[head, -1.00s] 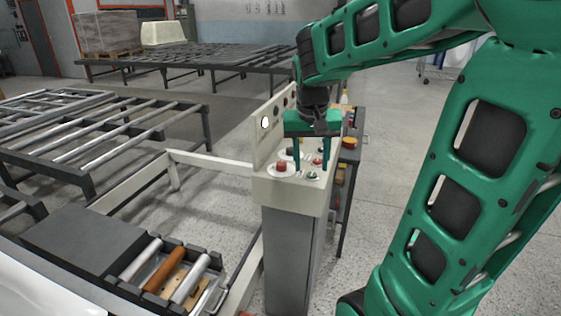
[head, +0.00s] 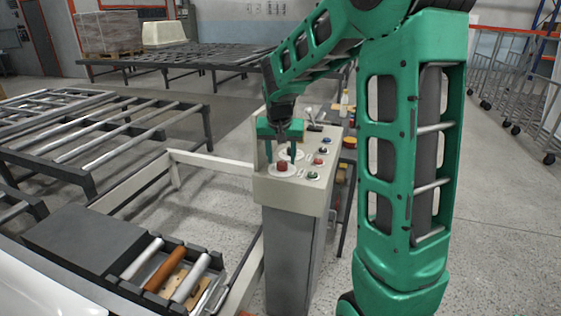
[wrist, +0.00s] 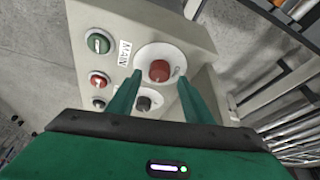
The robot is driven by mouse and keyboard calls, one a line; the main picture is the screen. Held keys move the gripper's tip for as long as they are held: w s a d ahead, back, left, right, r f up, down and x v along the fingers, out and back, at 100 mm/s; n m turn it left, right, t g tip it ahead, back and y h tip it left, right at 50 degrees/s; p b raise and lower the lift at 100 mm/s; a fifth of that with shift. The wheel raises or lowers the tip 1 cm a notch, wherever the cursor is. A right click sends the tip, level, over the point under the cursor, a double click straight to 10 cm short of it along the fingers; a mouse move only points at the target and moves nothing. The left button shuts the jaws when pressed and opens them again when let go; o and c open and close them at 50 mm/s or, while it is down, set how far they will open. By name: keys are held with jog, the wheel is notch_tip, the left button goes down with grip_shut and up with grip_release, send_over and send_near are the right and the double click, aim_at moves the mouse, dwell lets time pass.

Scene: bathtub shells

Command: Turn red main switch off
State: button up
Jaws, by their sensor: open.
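The red main switch (head: 282,167) is a round red knob on a white disc, at the near left of the control panel (head: 297,184) on a grey pedestal. In the wrist view the red main switch (wrist: 159,71) sits beside a "MAIN" label (wrist: 124,52). My gripper (head: 281,158) is over the panel with its fingers pointing down, just behind the switch in the head view. In the wrist view my gripper (wrist: 160,85) is open, its green fingertips on either side of the knob's lower edge. I cannot tell whether they touch it.
A green switch (wrist: 97,41), a red button (wrist: 98,79) and a black knob (wrist: 143,103) are close by on the panel. A lever (head: 312,113) stands at its back. Roller frames (head: 90,130) fill the left.

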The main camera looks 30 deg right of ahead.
jog(key=shift+x, duration=1)
jog(key=c, duration=1.1)
jog(key=shift+o, duration=0.2)
